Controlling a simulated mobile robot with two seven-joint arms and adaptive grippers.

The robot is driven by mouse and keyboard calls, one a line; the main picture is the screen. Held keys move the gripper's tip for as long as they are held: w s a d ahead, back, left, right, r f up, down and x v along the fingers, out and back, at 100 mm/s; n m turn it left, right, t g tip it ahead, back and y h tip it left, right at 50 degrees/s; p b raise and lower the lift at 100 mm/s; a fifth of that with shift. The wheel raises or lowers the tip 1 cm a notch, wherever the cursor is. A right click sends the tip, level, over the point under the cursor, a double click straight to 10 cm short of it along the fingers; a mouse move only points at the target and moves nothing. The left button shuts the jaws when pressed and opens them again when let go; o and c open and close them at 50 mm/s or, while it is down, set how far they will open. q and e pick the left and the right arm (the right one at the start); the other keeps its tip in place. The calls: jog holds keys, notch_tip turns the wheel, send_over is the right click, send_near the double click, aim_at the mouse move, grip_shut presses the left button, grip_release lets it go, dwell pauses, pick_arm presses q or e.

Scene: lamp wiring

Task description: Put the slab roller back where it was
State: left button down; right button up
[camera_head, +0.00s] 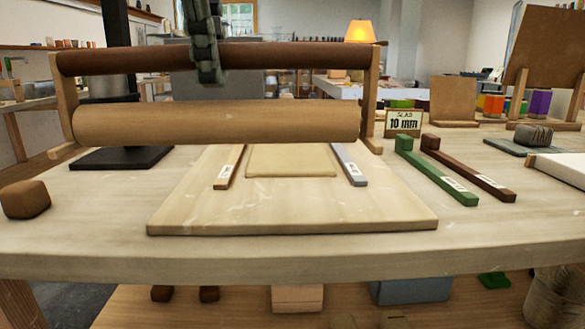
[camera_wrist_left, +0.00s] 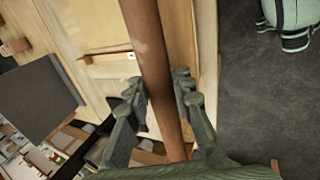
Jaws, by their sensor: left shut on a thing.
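The slab roller (camera_head: 215,122) is a thick tan cylinder in a wooden frame with a dark brown top bar (camera_head: 280,55). It spans the left and middle of the head view, across the back of the work board (camera_head: 290,212). My left gripper (camera_head: 207,74) is shut on the top bar, left of its middle. In the left wrist view its fingers (camera_wrist_left: 160,84) lie on both sides of the brown bar (camera_wrist_left: 150,45). I cannot tell whether the frame's feet touch the table. My right gripper is out of view.
On the board lie a flat clay slab (camera_head: 290,160) and two labelled strips (camera_head: 228,167) (camera_head: 349,165). A black mat (camera_head: 120,158) lies behind left. A brown lump (camera_head: 25,199) sits left.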

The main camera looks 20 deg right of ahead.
pick_arm(q)
jog(key=w+d+f, duration=0.1)
jog(key=d+f, duration=0.5)
jog(key=w+d+f, duration=0.1)
jog(key=d+f, duration=0.2)
jog(key=f, duration=0.1)
jog(key=shift+w+d, duration=0.3)
jog(key=shift+r, duration=0.1)
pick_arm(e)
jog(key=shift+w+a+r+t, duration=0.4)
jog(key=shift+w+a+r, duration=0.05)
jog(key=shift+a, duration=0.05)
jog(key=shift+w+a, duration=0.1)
pick_arm(q)
jog(key=c, duration=1.3)
grip_release()
jog(key=shift+f, duration=0.25)
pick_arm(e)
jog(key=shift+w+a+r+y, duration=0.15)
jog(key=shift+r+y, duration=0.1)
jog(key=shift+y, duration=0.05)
pick_arm(q)
jog(key=shift+r, duration=0.1)
